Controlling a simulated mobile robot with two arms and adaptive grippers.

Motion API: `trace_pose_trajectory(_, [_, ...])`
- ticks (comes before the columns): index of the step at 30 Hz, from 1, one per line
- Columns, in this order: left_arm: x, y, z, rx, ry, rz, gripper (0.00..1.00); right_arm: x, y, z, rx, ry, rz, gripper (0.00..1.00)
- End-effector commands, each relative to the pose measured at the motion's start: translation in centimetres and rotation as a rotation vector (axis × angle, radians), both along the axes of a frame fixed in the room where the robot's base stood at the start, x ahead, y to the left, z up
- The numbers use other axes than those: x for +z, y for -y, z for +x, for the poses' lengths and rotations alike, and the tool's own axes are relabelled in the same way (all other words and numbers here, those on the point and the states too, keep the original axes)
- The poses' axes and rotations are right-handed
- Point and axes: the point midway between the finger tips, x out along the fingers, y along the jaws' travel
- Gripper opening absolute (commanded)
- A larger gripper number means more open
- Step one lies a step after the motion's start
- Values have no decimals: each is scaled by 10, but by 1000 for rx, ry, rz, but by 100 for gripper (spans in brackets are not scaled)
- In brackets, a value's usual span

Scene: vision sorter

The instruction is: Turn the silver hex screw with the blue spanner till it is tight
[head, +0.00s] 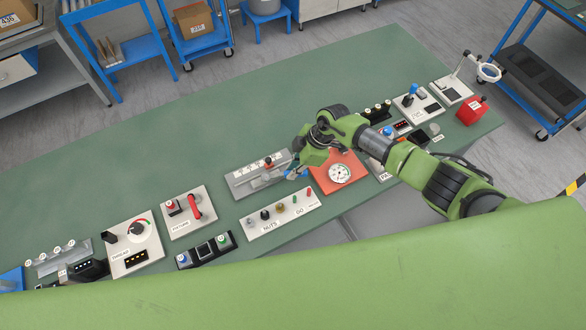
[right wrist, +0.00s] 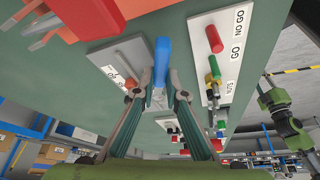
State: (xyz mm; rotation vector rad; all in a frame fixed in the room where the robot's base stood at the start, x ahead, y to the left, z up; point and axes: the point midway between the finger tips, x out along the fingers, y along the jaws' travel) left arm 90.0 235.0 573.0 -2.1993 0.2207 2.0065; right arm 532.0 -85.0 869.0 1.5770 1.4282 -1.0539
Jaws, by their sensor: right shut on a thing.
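My right gripper (head: 294,172) is over the right end of a grey plate with a row of white labels (head: 240,180). In the right wrist view its two fingers (right wrist: 158,86) are shut on the blue spanner (right wrist: 161,58). The spanner's blue handle sticks out beyond the fingertips, and a silver part shows between the fingers. In the head view only a little blue shows at the gripper. I cannot make out the silver hex screw; a brown-red knob (right wrist: 131,84) stands on the plate. A green arm (right wrist: 287,115) at the right wrist view's edge may be my left; its jaws are unclear.
A white NUTS / GO panel (head: 262,229) with several coloured pegs lies just in front of the plate. An orange-red base with a round dial (head: 339,173) is close at the right. The green table (head: 150,150) is clear behind the plate.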

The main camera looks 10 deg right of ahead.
Motion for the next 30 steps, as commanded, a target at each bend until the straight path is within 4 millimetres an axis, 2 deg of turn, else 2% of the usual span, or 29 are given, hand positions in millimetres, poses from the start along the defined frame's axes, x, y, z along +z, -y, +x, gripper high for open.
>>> trace_pose_trajectory(30, [0,0,0,0,0,0,25,29,0,1,1,1,1,0])
